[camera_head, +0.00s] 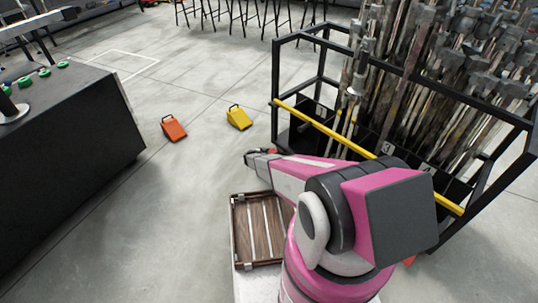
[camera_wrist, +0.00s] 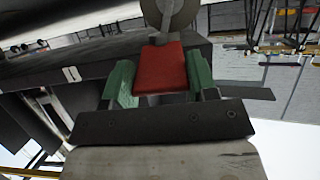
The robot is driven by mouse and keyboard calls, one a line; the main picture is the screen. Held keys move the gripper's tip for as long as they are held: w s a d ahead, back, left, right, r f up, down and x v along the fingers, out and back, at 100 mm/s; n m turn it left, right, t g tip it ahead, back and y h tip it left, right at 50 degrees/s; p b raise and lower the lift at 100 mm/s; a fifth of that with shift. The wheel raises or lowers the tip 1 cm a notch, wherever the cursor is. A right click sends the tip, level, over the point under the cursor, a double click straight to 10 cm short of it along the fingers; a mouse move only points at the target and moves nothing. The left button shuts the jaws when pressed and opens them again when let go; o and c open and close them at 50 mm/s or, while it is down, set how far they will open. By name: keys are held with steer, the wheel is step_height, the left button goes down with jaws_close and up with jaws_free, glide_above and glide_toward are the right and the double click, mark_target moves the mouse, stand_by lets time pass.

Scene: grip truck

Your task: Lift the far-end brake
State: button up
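The grip truck is a black metal frame (camera_head: 277,70) packed with stands, at the right in the head view. A red brake pedal (camera_wrist: 161,68) shows in the wrist view just below a grey caster wheel (camera_wrist: 171,12). A small red part (camera_head: 272,151) by my gripper (camera_head: 254,158) in the head view looks like the same pedal. In the wrist view, my gripper's green-padded fingers (camera_wrist: 160,82) stand apart, one on each side of the pedal. I cannot see clear contact. A red part (camera_head: 409,260) also shows low at the truck's near end.
A yellow bar (camera_head: 318,126) runs along the truck's side. An orange wedge (camera_head: 173,129) and a yellow wedge (camera_head: 238,118) lie on the open floor beyond my gripper. A dark counter (camera_head: 75,130) stands at the left.

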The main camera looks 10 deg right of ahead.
steer(key=shift+d+r+g+y, duration=0.15)
steer(key=shift+r+g+y, duration=0.25)
steer(key=shift+r+y, duration=0.15)
steer(key=shift+w, duration=0.1)
steer(key=o, duration=1.3)
steer(key=v, duration=1)
steer(key=shift+a+r, duration=0.25)
